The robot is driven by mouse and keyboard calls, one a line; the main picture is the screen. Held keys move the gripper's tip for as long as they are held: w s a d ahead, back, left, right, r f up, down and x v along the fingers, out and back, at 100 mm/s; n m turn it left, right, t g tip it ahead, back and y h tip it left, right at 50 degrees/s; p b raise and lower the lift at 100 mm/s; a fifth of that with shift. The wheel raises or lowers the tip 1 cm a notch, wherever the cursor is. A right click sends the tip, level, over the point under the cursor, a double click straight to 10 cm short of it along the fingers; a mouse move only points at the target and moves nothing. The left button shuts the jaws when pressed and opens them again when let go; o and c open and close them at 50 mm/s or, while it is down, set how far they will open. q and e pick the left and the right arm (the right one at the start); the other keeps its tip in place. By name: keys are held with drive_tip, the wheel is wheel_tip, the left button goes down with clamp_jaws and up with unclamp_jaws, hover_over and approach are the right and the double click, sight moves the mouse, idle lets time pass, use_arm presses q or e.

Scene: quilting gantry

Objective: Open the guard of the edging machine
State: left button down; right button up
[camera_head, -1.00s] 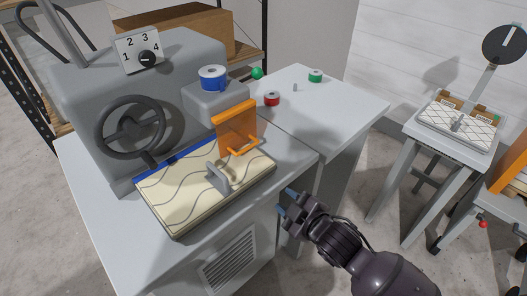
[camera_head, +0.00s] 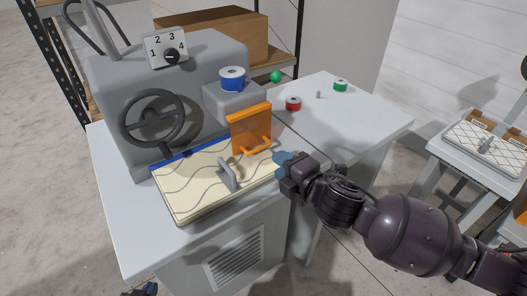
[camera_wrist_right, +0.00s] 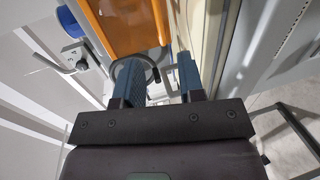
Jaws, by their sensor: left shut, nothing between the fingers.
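The orange guard (camera_head: 249,127) stands upright on the edging machine (camera_head: 190,78), with an orange handle (camera_head: 256,148) low on its front face. It also fills the upper left of the right wrist view (camera_wrist_right: 130,25). My right gripper (camera_head: 281,157) is just right of the handle, apart from it as far as I can tell. In the right wrist view its two fingers (camera_wrist_right: 160,82) are spread with nothing gripped between them. My left gripper (camera_head: 150,289) shows only its tips at the bottom edge, shut and empty, far from the guard.
A quilted panel (camera_head: 195,197) with a grey clamp (camera_head: 229,177) lies in front of the guard. A handwheel (camera_head: 151,118), a dial (camera_head: 167,49) and a blue spool (camera_head: 232,79) are on the machine. Red (camera_head: 293,103) and green (camera_head: 340,85) spools stand on the table behind.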

sight(259, 150)
drive_tip(key=x, duration=0.8)
drive_tip(key=shift+w+a+f, duration=0.1)
drive_tip(key=shift+w+a, duration=0.05)
drive_tip(key=shift+w, duration=0.05)
clamp_jaws()
